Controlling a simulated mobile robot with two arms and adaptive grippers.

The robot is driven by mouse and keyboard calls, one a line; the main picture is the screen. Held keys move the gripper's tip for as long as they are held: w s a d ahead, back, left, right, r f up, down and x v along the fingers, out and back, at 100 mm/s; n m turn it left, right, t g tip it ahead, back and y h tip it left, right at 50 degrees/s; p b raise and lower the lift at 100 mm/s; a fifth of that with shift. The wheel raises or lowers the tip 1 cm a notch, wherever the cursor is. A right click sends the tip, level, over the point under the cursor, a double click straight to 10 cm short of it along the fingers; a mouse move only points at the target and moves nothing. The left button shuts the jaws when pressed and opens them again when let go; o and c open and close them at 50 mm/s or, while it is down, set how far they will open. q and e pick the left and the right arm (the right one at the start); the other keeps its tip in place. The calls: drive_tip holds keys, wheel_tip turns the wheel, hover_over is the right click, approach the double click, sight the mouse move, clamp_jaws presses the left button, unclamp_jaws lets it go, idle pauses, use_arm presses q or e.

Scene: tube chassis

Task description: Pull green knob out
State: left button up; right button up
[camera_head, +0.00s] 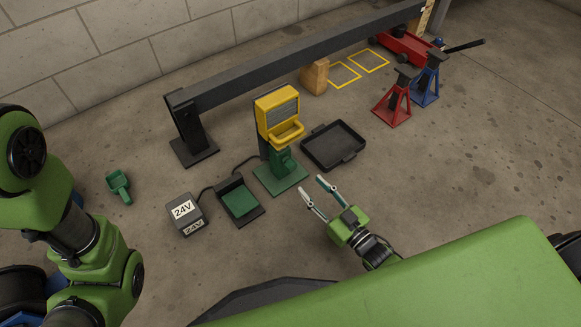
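A green stand (281,163) with a flat green base carries a yellow box with a grey panel and an open tray (286,131). A small green part sticks out on the stand below the tray; I cannot tell for sure whether it is the green knob. My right gripper (313,186) is open and empty, its two fingers spread and pointing toward the stand. It is to the right of and nearer than the green base, apart from it. My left arm shows at the left edge, but its gripper is not in view.
A black tray (335,164) lies right of the stand. A grey 24V box (186,213) and a black dock with a green pad (239,200) stand left. A green scoop-like piece (119,186) lies farther left. A dark beam (290,61) and red and blue jack stands (394,103) are behind.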

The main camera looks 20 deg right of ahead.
sight(293, 168)
drive_tip(key=b+x, duration=0.2)
drive_tip(key=x, duration=0.3)
drive_tip(key=b+x, duration=0.3)
drive_tip(key=x, duration=0.2)
drive_tip(key=shift+f, duration=0.25)
drive_tip(key=shift+w+a+r, duration=0.15)
drive_tip(key=shift+w+a, duration=0.05)
drive_tip(key=shift+w, duration=0.3)
